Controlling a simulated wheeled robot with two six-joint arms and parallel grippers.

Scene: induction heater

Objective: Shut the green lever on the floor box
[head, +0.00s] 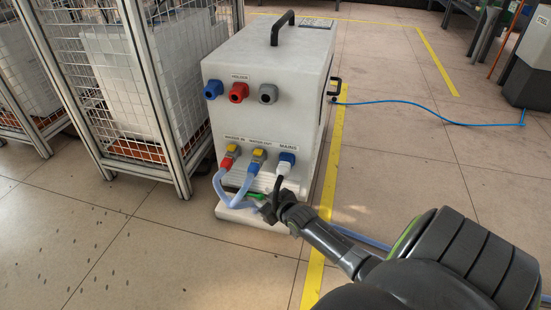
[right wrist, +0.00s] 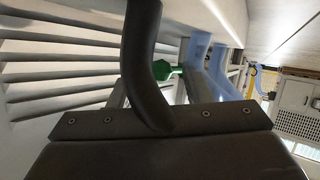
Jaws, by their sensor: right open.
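The floor box (head: 262,125) is a white cabinet with a black top handle, standing on the floor. The green lever (head: 258,196) shows as a small green piece low on its front, partly hidden behind hoses and my right gripper. In the right wrist view, the green lever (right wrist: 160,70) appears ahead, between the grey fingers, partly covered by a dark curved shape. My right gripper (head: 268,207) is open, close to the lever at the box's lower front. I cannot tell whether it touches the lever. My left gripper is not in view.
Blue hoses (head: 222,187) and a black mains cable (head: 276,187) hang from the front sockets, close to my right gripper. A wire-mesh cage (head: 160,100) stands left of the box. A blue cable (head: 430,104) crosses the mostly open floor on the right.

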